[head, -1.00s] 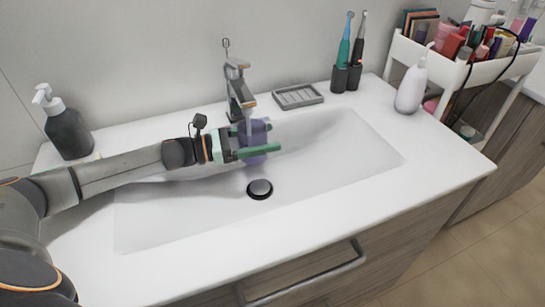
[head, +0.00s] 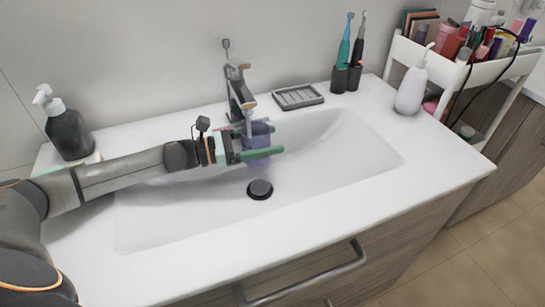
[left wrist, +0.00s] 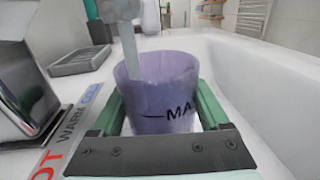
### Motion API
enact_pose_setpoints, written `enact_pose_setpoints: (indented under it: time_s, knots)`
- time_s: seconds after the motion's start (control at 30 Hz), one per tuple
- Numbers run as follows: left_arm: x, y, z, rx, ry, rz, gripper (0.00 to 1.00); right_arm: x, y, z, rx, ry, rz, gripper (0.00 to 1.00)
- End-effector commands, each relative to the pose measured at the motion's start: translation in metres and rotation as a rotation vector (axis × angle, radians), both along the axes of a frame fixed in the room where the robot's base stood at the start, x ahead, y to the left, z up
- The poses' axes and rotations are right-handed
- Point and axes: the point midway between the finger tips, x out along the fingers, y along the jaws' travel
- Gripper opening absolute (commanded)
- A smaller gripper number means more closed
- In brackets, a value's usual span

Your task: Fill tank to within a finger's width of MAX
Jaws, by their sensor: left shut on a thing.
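The tank (head: 258,136) is a purple, see-through cup. It is upright under the faucet (head: 238,88), over the back of the sink. My left gripper (head: 276,139) is shut on the tank, with green fingers on its two sides. In the left wrist view the tank (left wrist: 155,72) shows its open rim and a black MAX mark (left wrist: 178,113), partly cut off by its curve. A pale stream of water (left wrist: 130,52) runs from the spout into the tank. I cannot make out the water level. My right gripper is not in view.
The white sink basin (head: 330,165) has a dark drain stopper (head: 260,189). A soap dish (head: 298,96), electric toothbrushes (head: 346,60) and a white pump bottle (head: 411,88) stand to the right. A dark pump bottle (head: 68,130) is at the left. A full cart (head: 480,75) stands beyond.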

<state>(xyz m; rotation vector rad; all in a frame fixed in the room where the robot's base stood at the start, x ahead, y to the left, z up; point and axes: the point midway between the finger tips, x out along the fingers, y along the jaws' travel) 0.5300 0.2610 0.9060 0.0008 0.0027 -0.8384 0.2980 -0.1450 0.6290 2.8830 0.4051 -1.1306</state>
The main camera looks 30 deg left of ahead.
Motion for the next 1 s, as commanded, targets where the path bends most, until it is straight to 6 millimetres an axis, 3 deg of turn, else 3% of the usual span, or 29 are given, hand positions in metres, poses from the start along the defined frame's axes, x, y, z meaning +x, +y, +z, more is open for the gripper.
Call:
enact_pose_setpoints:
  time_s: [0.3, 0.53, 1.0]
  knots:
    - [-0.011, -0.042, 0.002, -0.003, -0.001, -0.004, 0.22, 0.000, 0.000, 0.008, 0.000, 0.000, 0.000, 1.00]
    - [-0.013, -0.050, 0.003, -0.002, -0.002, -0.001, 0.22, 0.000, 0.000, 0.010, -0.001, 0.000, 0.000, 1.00]
    - [-0.019, -0.071, 0.030, -0.003, -0.001, -0.002, 0.22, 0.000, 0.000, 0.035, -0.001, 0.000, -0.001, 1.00]
